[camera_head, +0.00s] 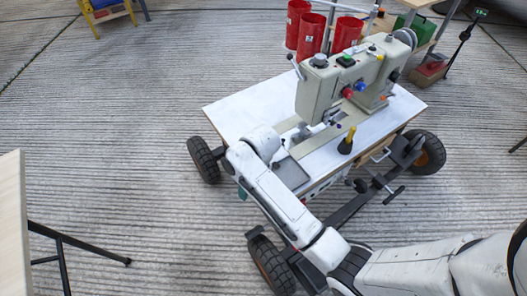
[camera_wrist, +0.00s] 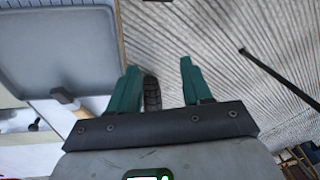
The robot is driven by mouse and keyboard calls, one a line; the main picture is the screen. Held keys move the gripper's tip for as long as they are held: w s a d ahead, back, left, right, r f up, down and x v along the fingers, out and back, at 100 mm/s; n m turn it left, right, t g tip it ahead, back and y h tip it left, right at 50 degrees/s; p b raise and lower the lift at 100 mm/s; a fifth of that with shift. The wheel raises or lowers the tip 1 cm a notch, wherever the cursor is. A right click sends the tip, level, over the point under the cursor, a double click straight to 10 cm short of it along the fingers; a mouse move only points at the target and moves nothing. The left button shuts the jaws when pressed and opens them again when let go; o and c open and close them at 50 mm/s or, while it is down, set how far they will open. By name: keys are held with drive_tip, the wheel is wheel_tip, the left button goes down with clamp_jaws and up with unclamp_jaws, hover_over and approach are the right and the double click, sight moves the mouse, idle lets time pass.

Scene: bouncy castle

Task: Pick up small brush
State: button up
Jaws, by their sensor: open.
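A small upright brush (camera_head: 347,141) with a yellow handle and a dark, wider lower end stands on the white sewing table (camera_head: 240,112), near its front right in the head view. My gripper is beyond the table's front left edge, to the left of the brush and apart from it. In the head view my arm mostly hides it. In the wrist view its green fingers (camera_wrist: 158,78) are spread apart with nothing between them. I cannot make out the brush clearly in the wrist view.
Black wheels (camera_head: 203,159) stick out around the table. Another table edge (camera_head: 12,225) is at left.

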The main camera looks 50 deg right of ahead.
drive_tip(key=w+d+r+g+h+p, duration=0.1)
drive_tip(key=w+d+r+p, duration=0.25)
drive_tip(key=d, duration=0.35)
drive_tip(key=w+d+r+p, duration=0.2)
drive_tip(key=d+r, duration=0.3)
drive_tip(key=d, duration=0.2)
drive_tip(key=shift+m, duration=0.3)
drive_tip(key=f+b, duration=0.2)
drive_tip(key=f, duration=0.3)
drive_tip(key=f+b, duration=0.2)
drive_tip(key=f, duration=0.4)
drive_tip(key=shift+a, duration=0.2)
clamp_jaws()
